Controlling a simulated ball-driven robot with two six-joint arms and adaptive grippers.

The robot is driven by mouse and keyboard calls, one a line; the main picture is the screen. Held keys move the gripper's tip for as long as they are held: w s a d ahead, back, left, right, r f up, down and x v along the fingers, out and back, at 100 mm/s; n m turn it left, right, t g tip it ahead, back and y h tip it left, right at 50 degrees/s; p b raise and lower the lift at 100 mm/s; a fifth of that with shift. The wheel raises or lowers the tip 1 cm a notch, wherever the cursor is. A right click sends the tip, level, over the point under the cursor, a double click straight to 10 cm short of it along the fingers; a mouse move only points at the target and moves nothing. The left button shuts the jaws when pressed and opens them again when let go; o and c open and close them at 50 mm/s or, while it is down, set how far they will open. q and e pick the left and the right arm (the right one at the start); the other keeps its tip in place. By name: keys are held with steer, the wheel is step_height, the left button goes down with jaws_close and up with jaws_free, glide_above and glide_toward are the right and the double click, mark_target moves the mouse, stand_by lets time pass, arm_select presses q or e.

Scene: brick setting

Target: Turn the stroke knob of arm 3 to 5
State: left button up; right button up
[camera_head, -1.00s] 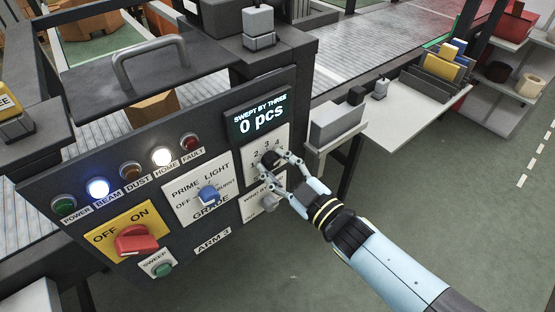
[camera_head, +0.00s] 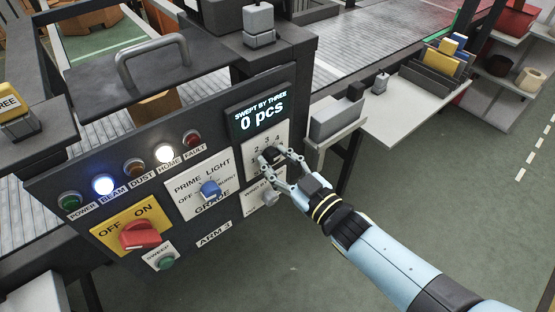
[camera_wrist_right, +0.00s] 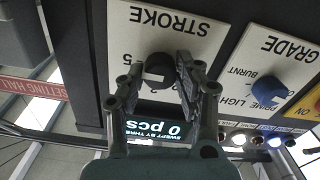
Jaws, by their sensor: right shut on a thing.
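The stroke knob (camera_wrist_right: 160,70) is a small dark round knob on a white plate marked STROKE (camera_wrist_right: 165,22), which appears upside down in the right wrist view. A 5 is readable beside it there. In the head view the knob (camera_head: 268,155) sits below the display reading "0 pcs" (camera_head: 260,115), with 2, 3 and 4 visible above it. My right gripper (camera_head: 269,156) is shut on the knob, one finger on each side; its fingers also show in the wrist view (camera_wrist_right: 160,65). The knob's exact pointing is unclear. My left gripper is out of view.
The panel labelled ARM 3 (camera_head: 214,235) also carries a blue grade knob (camera_head: 210,189), a red on/off switch (camera_head: 140,236), a green sweep button (camera_head: 164,262) and indicator lamps. A wind knob (camera_head: 270,197) lies just below my fingers. The floor right of the panel is clear.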

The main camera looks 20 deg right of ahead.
steer(key=o, duration=1.1)
steer(key=shift+f, duration=0.1)
steer(key=shift+o, duration=0.2)
steer(key=v, duration=1.2)
